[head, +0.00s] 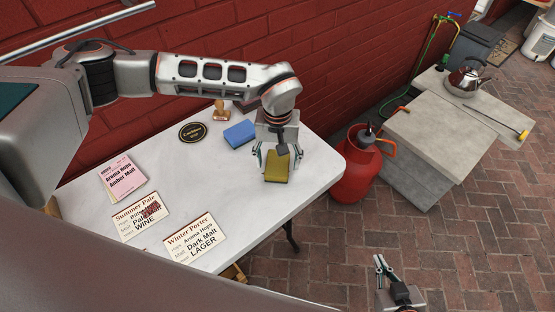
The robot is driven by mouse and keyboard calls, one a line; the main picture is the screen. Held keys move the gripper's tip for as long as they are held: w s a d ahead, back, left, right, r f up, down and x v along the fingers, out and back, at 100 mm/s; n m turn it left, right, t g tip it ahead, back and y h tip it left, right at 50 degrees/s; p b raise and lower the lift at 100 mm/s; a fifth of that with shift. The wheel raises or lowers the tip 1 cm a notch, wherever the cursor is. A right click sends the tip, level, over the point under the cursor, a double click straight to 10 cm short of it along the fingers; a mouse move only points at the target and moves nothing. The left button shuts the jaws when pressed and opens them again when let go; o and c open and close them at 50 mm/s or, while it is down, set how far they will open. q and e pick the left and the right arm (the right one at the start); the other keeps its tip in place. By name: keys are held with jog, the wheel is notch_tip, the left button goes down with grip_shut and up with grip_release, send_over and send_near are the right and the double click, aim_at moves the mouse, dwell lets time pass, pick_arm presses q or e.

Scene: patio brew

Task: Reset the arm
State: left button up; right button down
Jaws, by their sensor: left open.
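My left gripper (278,158) is at the right part of the white table (225,250), pointing down with its fingers apart. A yellow sponge-like block (277,169) lies on the table directly below and between these fingers; I cannot tell whether they touch it. My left arm reaches across the back of the table from the left. My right gripper (393,285) is low at the right, over the brick floor and off the table, cut by the bottom edge. Its fingers look apart, with nothing between them.
A blue block (240,134), a dark oval sign (194,132) and a wooden stamp-like object (220,113) are near the wall. Recipe cards (195,238) lie at the left. A red canister (355,168) stands beside the table. A kettle (466,78) sits on a grey counter (440,130).

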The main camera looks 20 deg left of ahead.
pick_arm(q)
jog(key=c, duration=1)
jog(key=shift+r, duration=0.1)
jog(key=shift+r+p, duration=1.7)
jog(key=shift+r, duration=0.75)
jog(key=shift+o, duration=0.7)
jog(key=shift+f, duration=0.1)
